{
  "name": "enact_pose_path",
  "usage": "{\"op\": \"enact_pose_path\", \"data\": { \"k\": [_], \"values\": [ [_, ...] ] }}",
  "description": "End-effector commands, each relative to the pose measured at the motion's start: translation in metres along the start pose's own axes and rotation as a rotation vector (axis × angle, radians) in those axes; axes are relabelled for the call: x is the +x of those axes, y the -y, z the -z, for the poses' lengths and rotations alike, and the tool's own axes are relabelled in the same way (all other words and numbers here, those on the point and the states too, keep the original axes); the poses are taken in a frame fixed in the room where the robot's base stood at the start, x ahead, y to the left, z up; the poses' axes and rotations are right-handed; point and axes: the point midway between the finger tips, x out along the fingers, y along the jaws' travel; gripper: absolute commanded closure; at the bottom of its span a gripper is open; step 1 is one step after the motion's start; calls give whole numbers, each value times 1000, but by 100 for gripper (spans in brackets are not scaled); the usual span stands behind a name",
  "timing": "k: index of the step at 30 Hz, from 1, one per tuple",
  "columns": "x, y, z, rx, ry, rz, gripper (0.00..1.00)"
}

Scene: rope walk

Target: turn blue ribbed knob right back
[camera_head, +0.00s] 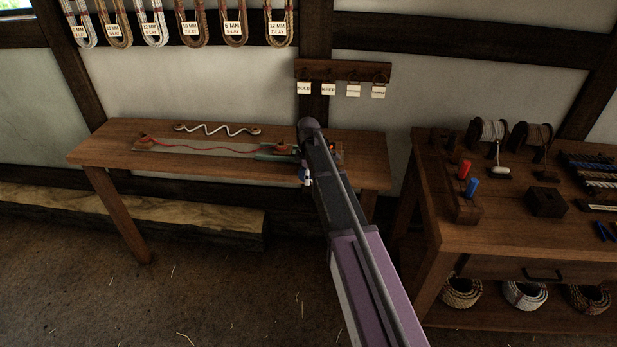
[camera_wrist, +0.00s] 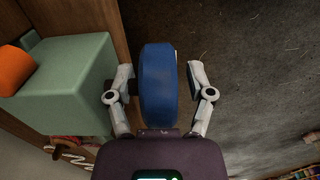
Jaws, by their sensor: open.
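The blue ribbed knob (camera_wrist: 158,85) stands edge-on in the middle of the wrist view, beside a pale green block (camera_wrist: 75,85). My gripper (camera_wrist: 161,72) is open, with one finger on each side of the knob. The left finger lies between the knob and the green block, close to the knob. A clear gap shows between the knob and the right finger. In the head view my arm covers most of this spot, at the right part of the narrow bench (camera_head: 110,147); the knob cannot be made out clearly there.
An orange part (camera_wrist: 14,70) sits on the green block. A red cord (camera_head: 200,148) and a pale wavy rope (camera_head: 215,129) lie on the bench. A second table (camera_head: 510,235) with reels and red and blue pegs stands to the right. Floor is open in front.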

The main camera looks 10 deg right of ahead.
Motion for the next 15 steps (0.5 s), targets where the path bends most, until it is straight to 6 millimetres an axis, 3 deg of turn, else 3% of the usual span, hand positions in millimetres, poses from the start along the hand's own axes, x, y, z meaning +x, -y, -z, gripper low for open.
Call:
{"op": "enact_pose_path", "data": {
  "k": [2, 9, 15],
  "values": [
    [0, 0, 0, 0, 0, 0, 31],
    [0, 0, 0, 0, 0, 0, 100],
    [0, 0, 0, 0, 1, 1, 100]
  ]
}}
